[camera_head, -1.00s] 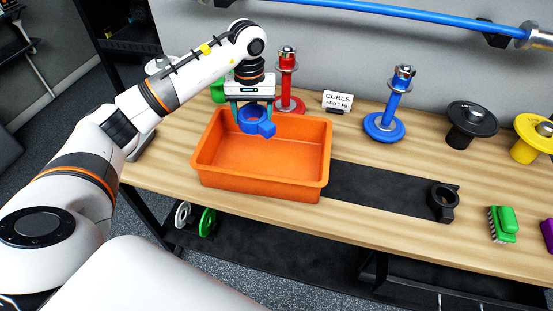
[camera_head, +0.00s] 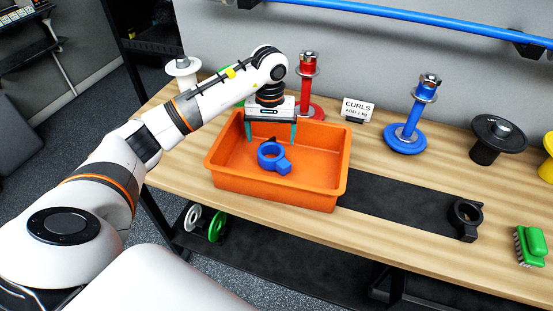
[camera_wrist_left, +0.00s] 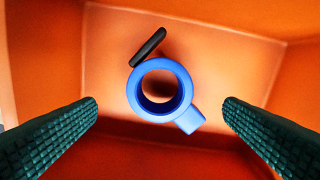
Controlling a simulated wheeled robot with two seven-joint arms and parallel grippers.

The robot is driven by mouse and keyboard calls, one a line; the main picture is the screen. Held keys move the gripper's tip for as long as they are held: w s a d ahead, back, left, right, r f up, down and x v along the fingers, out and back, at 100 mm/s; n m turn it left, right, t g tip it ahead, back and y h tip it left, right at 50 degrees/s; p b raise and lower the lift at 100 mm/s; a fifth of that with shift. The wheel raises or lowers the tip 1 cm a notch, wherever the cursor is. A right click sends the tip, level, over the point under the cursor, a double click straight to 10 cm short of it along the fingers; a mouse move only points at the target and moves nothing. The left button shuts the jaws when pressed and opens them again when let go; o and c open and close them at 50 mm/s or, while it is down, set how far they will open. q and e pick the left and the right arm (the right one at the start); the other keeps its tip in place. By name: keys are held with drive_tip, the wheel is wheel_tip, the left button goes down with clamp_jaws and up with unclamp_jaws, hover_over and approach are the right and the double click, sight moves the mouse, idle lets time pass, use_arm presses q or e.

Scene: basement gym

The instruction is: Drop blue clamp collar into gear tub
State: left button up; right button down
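The blue clamp collar (camera_head: 283,165) is inside the orange gear tub (camera_head: 275,194), below my left gripper. I cannot tell whether it rests flat on the floor of the tub. My left gripper (camera_head: 271,132) is open and empty over the tub, its fingers pointing down. In the left wrist view the blue collar (camera_wrist_left: 182,82) lies between and beyond the two spread fingers, touching neither. A short black bar (camera_wrist_left: 148,47) shows at the collar's upper edge there. The tub's orange floor (camera_wrist_left: 230,60) surrounds them. My right gripper is not in view.
A black collar (camera_head: 466,219) lies on the dark mat (camera_head: 405,202) right of the tub. A red post (camera_head: 307,85), a sign (camera_head: 357,109) and a blue post (camera_head: 415,115) stand behind. A green brush (camera_head: 530,246) is at the right.

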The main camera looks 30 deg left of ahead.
use_arm(q)
wheel_tip(320, 180, up, 12)
drive_tip(key=b, duration=0.1)
idle(0.6)
idle(0.4)
